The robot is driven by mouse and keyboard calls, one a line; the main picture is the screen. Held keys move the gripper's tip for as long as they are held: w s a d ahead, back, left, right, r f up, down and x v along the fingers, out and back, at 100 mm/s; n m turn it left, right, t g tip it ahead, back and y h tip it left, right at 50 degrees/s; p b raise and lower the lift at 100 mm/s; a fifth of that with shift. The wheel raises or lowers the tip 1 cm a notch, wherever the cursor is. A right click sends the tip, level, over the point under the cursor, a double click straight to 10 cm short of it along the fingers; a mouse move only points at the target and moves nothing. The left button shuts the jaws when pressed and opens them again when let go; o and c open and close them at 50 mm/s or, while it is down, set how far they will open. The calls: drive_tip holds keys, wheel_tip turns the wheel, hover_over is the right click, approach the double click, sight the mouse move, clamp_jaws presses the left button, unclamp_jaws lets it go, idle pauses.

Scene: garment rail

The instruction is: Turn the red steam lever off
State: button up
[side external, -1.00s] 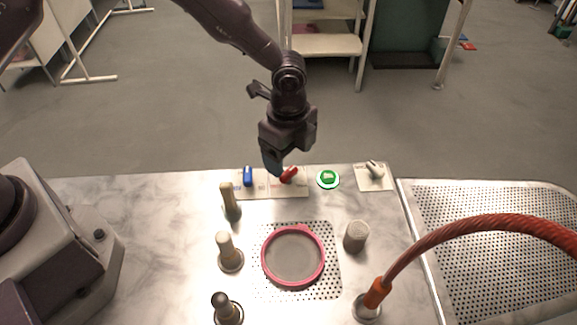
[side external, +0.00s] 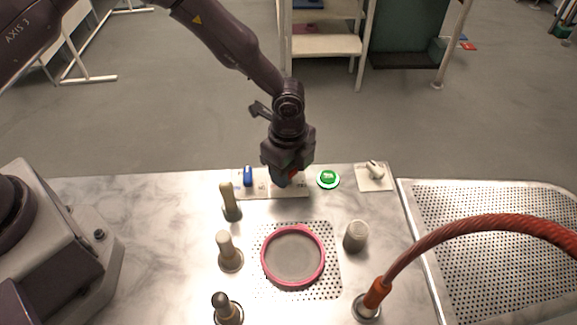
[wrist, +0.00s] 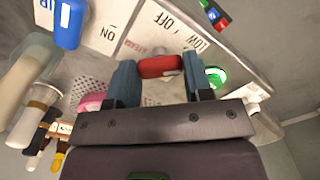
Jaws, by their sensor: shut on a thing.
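The red steam lever (wrist: 160,66) lies between my gripper's blue fingers in the wrist view, with a finger against each end. In the side external view only a bit of the red lever (side external: 292,174) shows; my gripper hides the rest. My gripper (wrist: 160,80) is shut on it, down at the panel's level; it also shows in the side external view (side external: 283,182). The pale label plate (wrist: 160,30) beside the lever reads "LOW" and "OFF". How far the lever is turned cannot be told clearly.
A blue lever (side external: 248,176) stands just left of my gripper. A lit green button (side external: 328,179) and a pale switch (side external: 374,170) are to the right. Upright posts (side external: 230,202), a pink-rimmed ring (side external: 293,257) and a red hose (side external: 470,226) occupy the front.

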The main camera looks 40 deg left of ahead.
drive_tip(key=shift+n, duration=0.3)
drive_tip(key=n, duration=0.4)
drive_tip(key=shift+n, duration=2.2)
drive_tip(key=o, duration=0.9)
drive_tip(key=shift+r, duration=0.15)
wheel_tip(320, 180, up, 13)
drive_tip(key=shift+f, duration=0.1)
